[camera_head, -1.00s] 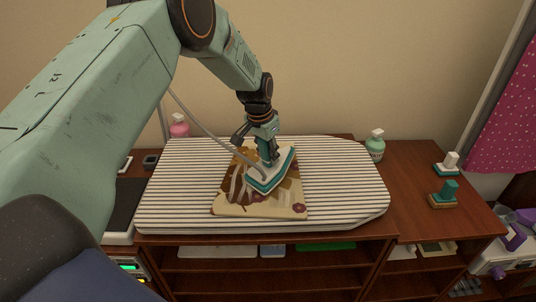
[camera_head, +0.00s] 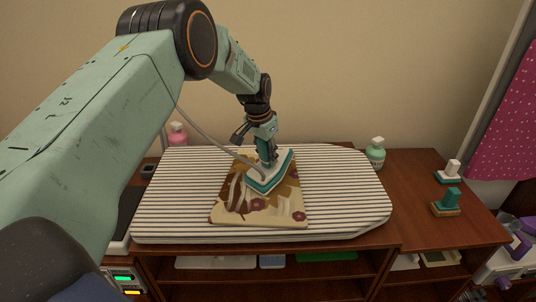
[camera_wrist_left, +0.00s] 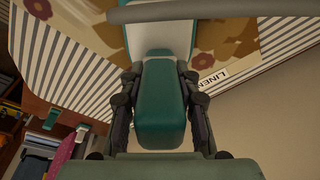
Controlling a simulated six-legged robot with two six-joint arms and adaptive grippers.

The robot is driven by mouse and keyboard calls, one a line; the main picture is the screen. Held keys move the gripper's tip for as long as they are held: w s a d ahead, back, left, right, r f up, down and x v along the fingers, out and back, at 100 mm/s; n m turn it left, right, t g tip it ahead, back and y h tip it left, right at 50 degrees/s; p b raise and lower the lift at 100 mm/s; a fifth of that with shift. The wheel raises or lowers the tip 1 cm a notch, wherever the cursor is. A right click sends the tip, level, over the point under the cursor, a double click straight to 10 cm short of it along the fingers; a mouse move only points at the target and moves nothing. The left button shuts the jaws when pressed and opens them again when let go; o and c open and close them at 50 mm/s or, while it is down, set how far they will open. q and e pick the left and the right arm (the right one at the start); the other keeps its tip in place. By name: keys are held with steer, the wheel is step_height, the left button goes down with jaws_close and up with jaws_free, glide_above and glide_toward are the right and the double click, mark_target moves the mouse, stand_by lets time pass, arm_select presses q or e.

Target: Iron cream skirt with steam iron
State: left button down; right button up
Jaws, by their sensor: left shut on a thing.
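The cream skirt (camera_head: 285,215), with brown and dark red flower patches, lies on the striped ironing board (camera_head: 350,190). The steam iron (camera_head: 265,184), white and teal, rests on the upper middle of the skirt, its grey cord trailing to the upper left. My left gripper (camera_head: 267,153) is shut on the iron's teal handle. In the left wrist view the handle (camera_wrist_left: 160,105) sits between the two fingers, and patterned cloth (camera_wrist_left: 85,30) shows beyond it with a "LINEN" label. The iron hides part of the skirt. My right gripper is not in view.
A pink bottle (camera_head: 178,134) and a green bottle (camera_head: 375,153) stand behind the board. Two brushes, one white-handled (camera_head: 450,171) and one teal-handled (camera_head: 447,202), lie on the wooden table to the right. A pink dotted cloth (camera_head: 505,130) hangs at far right.

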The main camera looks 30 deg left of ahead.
arm_select(q)
steer(key=shift+s+a+r+p, duration=0.1)
steer(key=shift+s+a+p, duration=0.25)
steer(key=shift+a, duration=0.5)
steer(key=shift+s+a+p, duration=0.25)
steer(key=shift+s+a, duration=0.15)
steer(key=shift+a, duration=0.4)
steer(key=shift+d, duration=0.1)
steer(key=shift+s+d+r+p, duration=0.1)
steer(key=shift+s+d+p, duration=0.15)
steer(key=shift+s+p, duration=0.35)
steer(key=shift+s+d+p, duration=0.2)
steer(key=shift+s+p, duration=0.25)
steer(key=shift+p, duration=0.15)
steer(key=shift+s+d+p, duration=0.2)
steer(key=shift+s+p, duration=0.15)
steer(key=shift+s, duration=0.05)
steer(key=shift+f, duration=0.2)
